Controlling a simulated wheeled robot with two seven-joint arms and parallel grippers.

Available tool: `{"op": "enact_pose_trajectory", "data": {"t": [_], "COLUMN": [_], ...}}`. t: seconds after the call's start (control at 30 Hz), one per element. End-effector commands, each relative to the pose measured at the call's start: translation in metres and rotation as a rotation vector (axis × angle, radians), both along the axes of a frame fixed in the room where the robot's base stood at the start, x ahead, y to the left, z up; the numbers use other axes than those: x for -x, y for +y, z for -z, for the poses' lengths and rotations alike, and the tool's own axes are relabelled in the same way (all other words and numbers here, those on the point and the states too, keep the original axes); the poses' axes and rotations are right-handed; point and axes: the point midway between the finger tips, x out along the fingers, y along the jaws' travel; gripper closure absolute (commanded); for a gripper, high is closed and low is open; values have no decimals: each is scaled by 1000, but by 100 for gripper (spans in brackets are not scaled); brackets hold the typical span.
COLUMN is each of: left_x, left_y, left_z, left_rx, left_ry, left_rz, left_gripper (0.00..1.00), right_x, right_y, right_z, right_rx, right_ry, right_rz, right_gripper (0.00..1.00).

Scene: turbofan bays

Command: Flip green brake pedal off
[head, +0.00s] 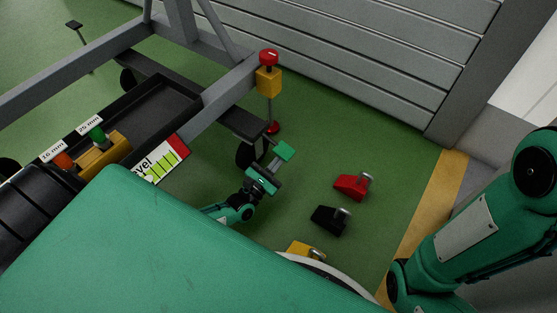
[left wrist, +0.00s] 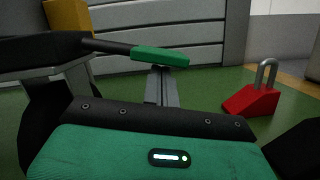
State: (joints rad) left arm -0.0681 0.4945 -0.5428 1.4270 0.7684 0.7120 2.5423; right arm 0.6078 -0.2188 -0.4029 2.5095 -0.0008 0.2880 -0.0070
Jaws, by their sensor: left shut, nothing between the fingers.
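The green brake pedal (head: 285,151) sits low beside the cart's caster wheel. In the left wrist view the green pedal (left wrist: 160,56) is on the end of a dark rod that comes in from the left. My left gripper (head: 276,162) is shut and empty, just in front of the pedal. In the left wrist view its closed fingers (left wrist: 161,88) point at the pedal's underside; whether they touch it I cannot tell. My right arm shows at the right edge, but its gripper is out of the picture.
The cart frame (head: 225,88) and black caster wheel (head: 246,155) stand left of the gripper. A red wedge (head: 349,185), black wedge (head: 325,219) and yellow wedge (head: 302,248) lie on the floor to the right. A grey slatted wall (head: 370,60) stands behind.

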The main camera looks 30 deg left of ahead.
Motion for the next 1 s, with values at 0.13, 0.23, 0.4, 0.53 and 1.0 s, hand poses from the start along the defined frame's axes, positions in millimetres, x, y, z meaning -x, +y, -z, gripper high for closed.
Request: {"op": "enact_pose_trajectory", "data": {"t": [0.13,0.23,0.4,0.53,1.0], "left_x": [0,1,1,1,1], "left_y": [-1,-2,-3,-4,-9], "left_z": [-2,-4,-5,-7,-19], "left_rx": [0,0,0,0,0], "left_ry": [0,0,0,-1,-3], "left_rz": [0,0,1,1,1], "left_gripper": [100,100,100,100,100], "right_x": [-1,-1,-1,-2,-4], "right_y": [0,0,-1,-1,-1], "right_z": [-1,-2,-3,-3,-10], "right_rx": [0,-1,-2,-1,2], "right_ry": [1,2,2,4,11], "right_rz": [-1,-1,-3,-2,0], "right_gripper": [64,64,64,64,64]}}
